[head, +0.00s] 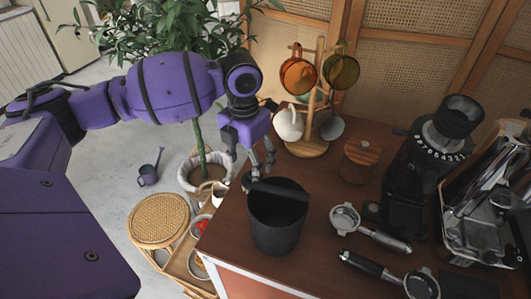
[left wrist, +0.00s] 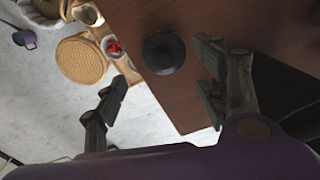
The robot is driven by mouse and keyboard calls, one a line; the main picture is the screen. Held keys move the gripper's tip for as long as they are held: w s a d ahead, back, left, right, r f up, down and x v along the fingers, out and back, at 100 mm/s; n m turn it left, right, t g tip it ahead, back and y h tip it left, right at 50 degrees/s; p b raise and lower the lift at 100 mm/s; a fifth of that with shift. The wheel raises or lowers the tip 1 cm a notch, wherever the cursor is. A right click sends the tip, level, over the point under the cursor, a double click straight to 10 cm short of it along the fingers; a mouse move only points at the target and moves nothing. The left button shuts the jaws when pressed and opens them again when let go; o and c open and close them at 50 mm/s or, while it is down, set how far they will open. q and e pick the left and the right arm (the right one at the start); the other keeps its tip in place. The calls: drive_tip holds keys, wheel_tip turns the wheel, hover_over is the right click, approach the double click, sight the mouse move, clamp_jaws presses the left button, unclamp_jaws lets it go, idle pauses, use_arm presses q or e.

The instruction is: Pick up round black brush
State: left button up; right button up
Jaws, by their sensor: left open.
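The round black brush (left wrist: 163,53) stands on the brown cart top near its edge in the left wrist view, seen from above as a dark disc with a round knob. In the head view only a small dark part of it (head: 247,181) shows below my left gripper, beside the black bin. My left gripper (head: 256,163) is open and empty above the cart edge. In the left wrist view its fingers (left wrist: 164,84) are spread wide, with the brush between and beyond their tips, apart from both. My right gripper is not in view.
A black bin (head: 278,222) stands close to the right of the brush. A wooden mug stand (head: 306,148) with a white pitcher (head: 288,122) is behind. Portafilters (head: 368,231) and a grinder (head: 408,185) are to the right. A low shelf with bowls (head: 200,226) lies left of the cart.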

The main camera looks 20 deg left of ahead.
use_arm(q)
drive_tip(key=f, duration=0.5)
drive_tip(key=shift+w+d, duration=0.25)
drive_tip(key=shift+w, duration=0.1)
drive_tip(key=shift+r, duration=0.1)
drive_tip(key=c, duration=1.2)
wheel_tip(320, 180, up, 10)
drive_tip(key=o, duration=0.5)
drive_tip(key=c, duration=0.3)
drive_tip(key=shift+c, duration=0.2)
